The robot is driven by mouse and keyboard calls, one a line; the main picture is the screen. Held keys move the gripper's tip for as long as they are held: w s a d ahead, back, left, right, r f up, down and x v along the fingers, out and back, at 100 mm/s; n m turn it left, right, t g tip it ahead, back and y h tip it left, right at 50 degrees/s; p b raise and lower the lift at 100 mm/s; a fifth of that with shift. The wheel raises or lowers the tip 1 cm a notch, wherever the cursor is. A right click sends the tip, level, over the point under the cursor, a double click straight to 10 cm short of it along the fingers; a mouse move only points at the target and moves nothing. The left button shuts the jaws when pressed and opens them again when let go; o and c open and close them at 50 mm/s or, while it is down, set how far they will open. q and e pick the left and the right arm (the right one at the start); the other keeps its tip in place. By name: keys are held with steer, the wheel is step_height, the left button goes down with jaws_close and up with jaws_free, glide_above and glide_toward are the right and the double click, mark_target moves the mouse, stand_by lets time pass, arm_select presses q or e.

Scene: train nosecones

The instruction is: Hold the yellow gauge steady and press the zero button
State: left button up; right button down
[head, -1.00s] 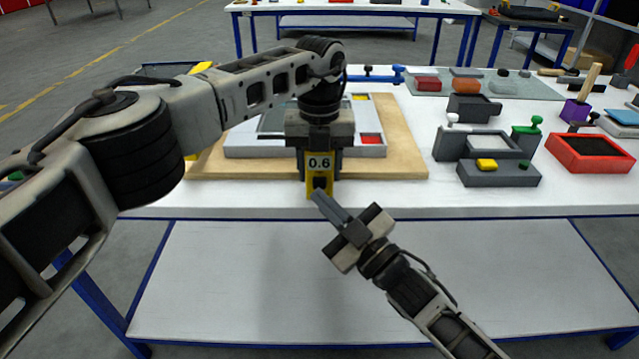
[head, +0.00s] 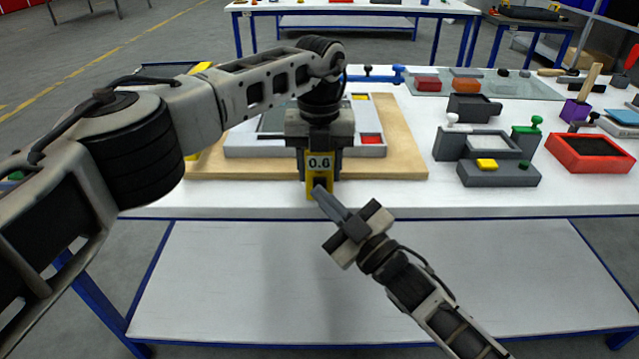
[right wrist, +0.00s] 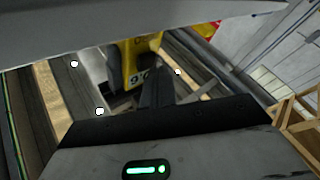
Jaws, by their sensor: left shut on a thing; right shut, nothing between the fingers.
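The yellow gauge (head: 312,187) stands upright near the table's front edge, with its display reading 0.6. My left gripper (head: 320,165) is shut on it from above. My right gripper (head: 319,192) is shut and empty, with its fingertips at the dark area low on the gauge's front face. The zero button is hidden behind these fingertips, and I cannot tell whether they touch it. In the right wrist view the yellow gauge (right wrist: 138,58) shows just beyond the shut right fingers (right wrist: 157,75).
Behind the gauge a grey panel (head: 235,148) lies on a wooden board (head: 408,150). To the right are a grey fixture with a yellow button (head: 487,165) and a red tray (head: 560,163). The lower shelf (head: 230,290) below the front edge is clear.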

steer(key=shift+w, duration=0.6)
stand_by(0.7)
steer(key=shift+s, duration=1.05)
steer(key=shift+s, duration=2.5)
arm_select(q)
steer(key=o, duration=1.2)
